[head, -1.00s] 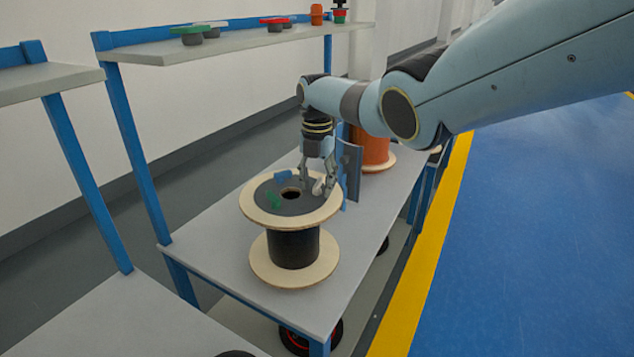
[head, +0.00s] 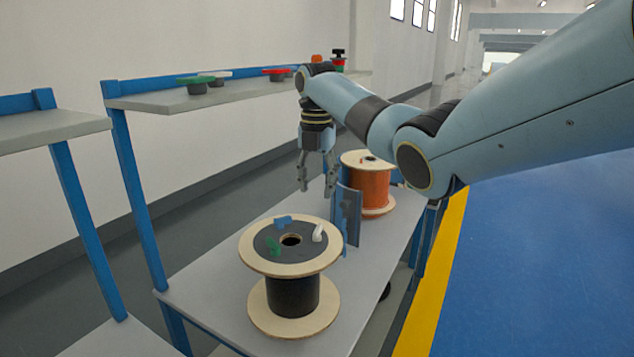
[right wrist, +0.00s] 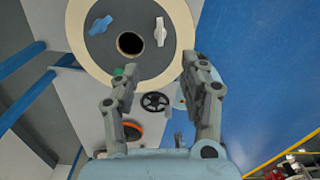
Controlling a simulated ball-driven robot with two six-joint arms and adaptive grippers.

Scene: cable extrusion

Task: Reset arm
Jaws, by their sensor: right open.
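My right gripper (head: 317,183) is open and empty. It hangs fingers down above the cart, behind and above a wooden spool with a black core (head: 293,295). The spool's top carries a blue piece (head: 283,220), a green piece (head: 274,245) and a white piece (head: 318,233) around its centre hole. In the right wrist view the open fingers (right wrist: 165,85) frame the spool's edge, with the white piece (right wrist: 160,31) and blue piece (right wrist: 100,25) beyond them. The green piece (right wrist: 118,72) is partly hidden by a finger. My left gripper is not in view.
The spool stands on a grey cart top (head: 230,290). A blue-grey upright plate (head: 347,215) and an orange spool (head: 370,188) stand behind it. A grey shelf (head: 240,90) at the back holds several coloured knobs. Blue floor lies open at the right.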

